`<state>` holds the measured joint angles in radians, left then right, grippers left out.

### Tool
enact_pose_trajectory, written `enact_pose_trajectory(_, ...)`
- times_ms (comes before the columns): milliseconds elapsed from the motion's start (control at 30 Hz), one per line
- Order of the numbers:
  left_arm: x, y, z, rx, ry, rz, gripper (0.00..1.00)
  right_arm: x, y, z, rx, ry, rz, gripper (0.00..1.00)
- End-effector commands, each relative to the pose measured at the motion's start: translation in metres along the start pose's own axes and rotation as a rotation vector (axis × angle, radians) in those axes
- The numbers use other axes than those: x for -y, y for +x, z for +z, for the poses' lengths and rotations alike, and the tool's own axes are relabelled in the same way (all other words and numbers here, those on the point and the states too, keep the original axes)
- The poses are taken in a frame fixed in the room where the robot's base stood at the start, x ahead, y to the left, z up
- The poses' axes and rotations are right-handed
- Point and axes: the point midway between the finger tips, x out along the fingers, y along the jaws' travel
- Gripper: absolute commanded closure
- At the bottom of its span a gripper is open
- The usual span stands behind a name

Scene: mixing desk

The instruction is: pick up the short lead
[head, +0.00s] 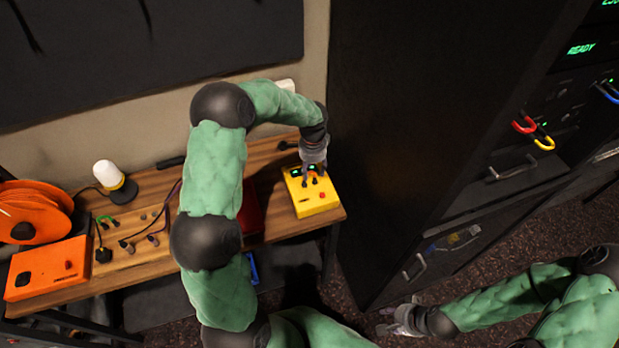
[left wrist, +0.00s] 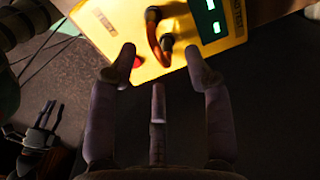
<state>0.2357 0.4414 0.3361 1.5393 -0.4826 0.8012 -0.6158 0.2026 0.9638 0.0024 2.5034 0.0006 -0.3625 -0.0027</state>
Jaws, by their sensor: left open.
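The yellow box (head: 318,204) stands at the right end of the wooden desk; it also fills the top of the left wrist view (left wrist: 105,25). A short orange-brown lead (left wrist: 154,40) arches between two dark plugs on the box's face. My left gripper (head: 314,167) is over the back of the box. In the left wrist view its fingers (left wrist: 160,55) are spread, with the lead ahead of and between the tips, and nothing is held. My right gripper (head: 397,317) is low at the right, away from the desk, and looks open and empty; it also shows in the left wrist view (left wrist: 42,128).
A black rack (head: 420,120) with red, yellow and blue looped leads rises right of the desk. On the desk are a white lamp (head: 108,176), an orange reel (head: 32,213), an orange box (head: 48,270) and a wooden patch board (head: 130,258). My left arm hides the desk's middle.

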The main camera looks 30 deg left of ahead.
Motion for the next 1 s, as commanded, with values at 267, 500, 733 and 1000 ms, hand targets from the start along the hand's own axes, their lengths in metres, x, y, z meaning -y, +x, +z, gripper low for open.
enact_pose_trajectory(267, 0.0, 0.024, 0.0, 0.0, 0.001, -0.001, 0.5, -0.001, 0.002, 0.0, 0.0, 0.0, 0.0, 0.6)
enact_pose_trajectory(500, 0.0, 0.023, 0.0, 0.0, 0.001, -0.001, 0.81, -0.001, 0.002, 0.0, 0.0, 0.0, 0.0, 0.6)
enact_pose_trajectory(733, 0.0, 0.023, 0.0, 0.0, 0.0, -0.001, 1.0, -0.001, 0.002, 0.0, 0.0, 0.0, 0.0, 0.6)
enact_pose_trajectory(1000, 0.0, 0.022, 0.0, -0.001, 0.0, -0.001, 1.0, -0.001, 0.002, 0.0, 0.0, 0.0, 0.0, 0.6)
